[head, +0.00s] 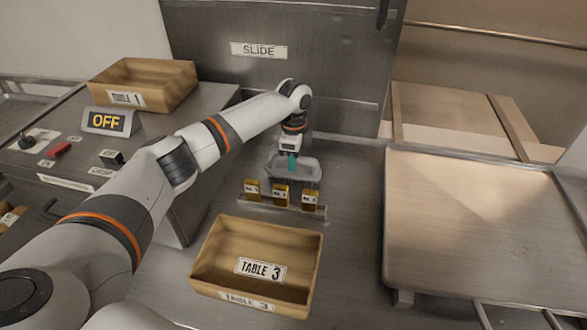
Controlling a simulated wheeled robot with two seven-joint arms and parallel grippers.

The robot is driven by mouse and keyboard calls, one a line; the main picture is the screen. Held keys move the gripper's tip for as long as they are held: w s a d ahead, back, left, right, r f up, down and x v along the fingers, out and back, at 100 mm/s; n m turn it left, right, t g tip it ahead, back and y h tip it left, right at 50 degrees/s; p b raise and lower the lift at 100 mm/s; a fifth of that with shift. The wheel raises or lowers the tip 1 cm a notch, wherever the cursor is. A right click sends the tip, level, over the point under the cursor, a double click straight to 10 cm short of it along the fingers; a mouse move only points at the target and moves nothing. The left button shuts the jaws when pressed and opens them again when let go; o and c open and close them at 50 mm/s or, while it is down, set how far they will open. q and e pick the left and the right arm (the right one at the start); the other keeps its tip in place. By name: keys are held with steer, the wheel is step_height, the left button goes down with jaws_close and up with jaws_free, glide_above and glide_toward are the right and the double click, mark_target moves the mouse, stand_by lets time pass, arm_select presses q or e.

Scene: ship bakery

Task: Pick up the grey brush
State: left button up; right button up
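My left arm reaches in from the left, across the metal counter. The finger gap is too small to make out. My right gripper is not in view.
Several yellow numbered blocks (281,195) stand on a rack just in front of the dish. A wooden box marked TABLE 3 (257,225) is nearer, and a TABLE 1 box (141,62) sits at the left. An OFF sign (107,121) stands beside it.

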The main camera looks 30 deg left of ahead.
arm_select(q)
jaws_close()
step_height(320, 180, up, 9)
steer(key=shift+f+b, duration=0.1)
steer(key=shift+b, duration=0.8)
steer(key=shift+r, duration=0.65)
